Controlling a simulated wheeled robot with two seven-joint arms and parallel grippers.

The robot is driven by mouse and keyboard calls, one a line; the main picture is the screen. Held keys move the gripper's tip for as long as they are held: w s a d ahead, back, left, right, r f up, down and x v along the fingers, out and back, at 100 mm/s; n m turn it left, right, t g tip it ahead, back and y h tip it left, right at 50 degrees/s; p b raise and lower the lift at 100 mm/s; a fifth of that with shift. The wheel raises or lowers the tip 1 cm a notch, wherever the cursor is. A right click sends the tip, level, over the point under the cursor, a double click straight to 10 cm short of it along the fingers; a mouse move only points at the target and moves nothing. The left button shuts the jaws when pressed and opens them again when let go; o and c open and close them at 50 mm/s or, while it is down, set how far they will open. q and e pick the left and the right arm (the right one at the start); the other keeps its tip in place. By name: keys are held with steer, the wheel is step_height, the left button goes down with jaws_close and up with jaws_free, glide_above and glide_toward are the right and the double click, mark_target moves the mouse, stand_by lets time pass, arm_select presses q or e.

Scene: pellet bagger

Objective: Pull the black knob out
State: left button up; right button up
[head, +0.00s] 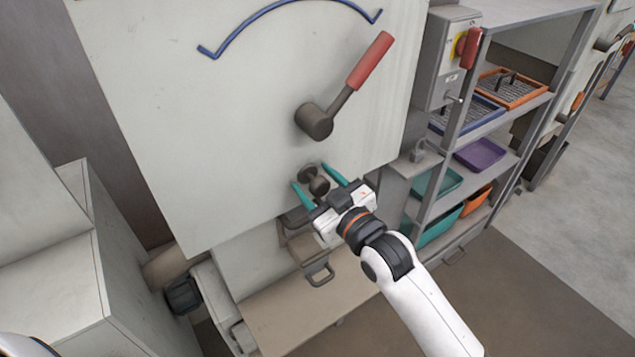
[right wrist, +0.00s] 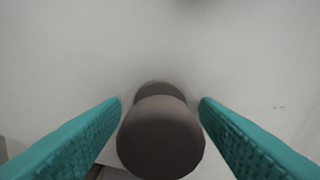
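The black knob (head: 318,184) is a short, dark round knob on the pale machine panel (head: 200,130), below the lever's hub. In the right wrist view the knob (right wrist: 160,138) sits in the middle between the two teal fingers. My right gripper (head: 318,177) is open, with one finger on each side of the knob. In the wrist view a gap shows between the fingertips and the knob's neck. My left gripper is not in view.
A lever with a red grip (head: 371,60) stands out from the panel above the knob. A metal handle (head: 319,273) is below the gripper. A grey switch box (head: 445,58) and a shelf with trays (head: 480,153) stand at the right.

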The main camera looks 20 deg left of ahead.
jaws_close()
steer(key=shift+p+v, duration=0.9)
steer(key=shift+v, duration=0.4)
steer(key=shift+a+f, duration=0.1)
steer(key=shift+a, duration=0.05)
steer(key=shift+o, duration=0.6)
jaws_free()
steer(key=shift+d, duration=0.2)
steer(key=b+v, duration=0.3)
steer(key=v, duration=0.9)
steer(key=shift+s, duration=0.1)
